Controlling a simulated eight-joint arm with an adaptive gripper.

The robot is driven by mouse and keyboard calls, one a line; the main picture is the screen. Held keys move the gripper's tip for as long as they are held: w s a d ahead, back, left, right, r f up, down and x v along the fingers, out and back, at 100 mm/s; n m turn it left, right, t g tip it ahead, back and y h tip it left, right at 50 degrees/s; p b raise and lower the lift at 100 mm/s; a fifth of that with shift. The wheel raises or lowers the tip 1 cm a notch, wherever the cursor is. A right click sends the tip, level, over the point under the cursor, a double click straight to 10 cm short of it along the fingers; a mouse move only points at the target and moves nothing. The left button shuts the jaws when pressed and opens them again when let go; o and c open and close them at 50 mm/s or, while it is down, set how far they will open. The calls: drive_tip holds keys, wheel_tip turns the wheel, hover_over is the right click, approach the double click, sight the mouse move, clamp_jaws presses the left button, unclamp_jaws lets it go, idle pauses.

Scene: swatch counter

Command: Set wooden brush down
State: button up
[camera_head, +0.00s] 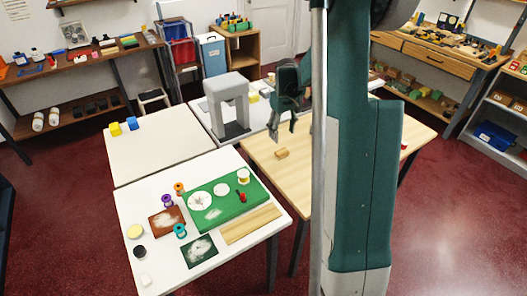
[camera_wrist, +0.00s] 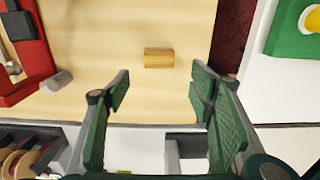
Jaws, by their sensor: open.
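A small block-shaped wooden piece, which I take to be the wooden brush (camera_head: 281,154), lies on the light wooden table (camera_head: 340,130). Bristles cannot be made out. In the wrist view the wooden brush (camera_wrist: 158,58) lies on the bare tabletop, beyond the fingertips and between their lines. My gripper (camera_head: 282,132) is above the table, just above and behind the brush in the head view. In the wrist view my gripper (camera_wrist: 160,84) has its two green fingers spread wide with nothing between them. The brush is apart from both fingers.
A grey arch-shaped machine (camera_head: 228,88) stands left of my gripper. A green mat (camera_head: 238,209) with white discs lies on the white front table, with several spools nearby. In the wrist view a red tool (camera_wrist: 30,60) stands at the left. The tabletop around the brush is clear.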

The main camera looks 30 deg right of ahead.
drive_tip(key=s+a+r+t, duration=0.2)
drive_tip(key=s+a+r, duration=0.4)
drive_tip(key=a+r, duration=0.4)
drive_tip(key=s+a+r+t, duration=0.1)
drive_tip(key=s+a+r, duration=0.6)
drive_tip(key=a, duration=0.5)
drive_tip(key=s+a+r+t, duration=0.2)
drive_tip(key=s+a+t, duration=0.2)
drive_tip(key=s+a, duration=1)
drive_tip(key=shift+s+a, duration=0.35)
drive_tip(key=shift+s, duration=1)
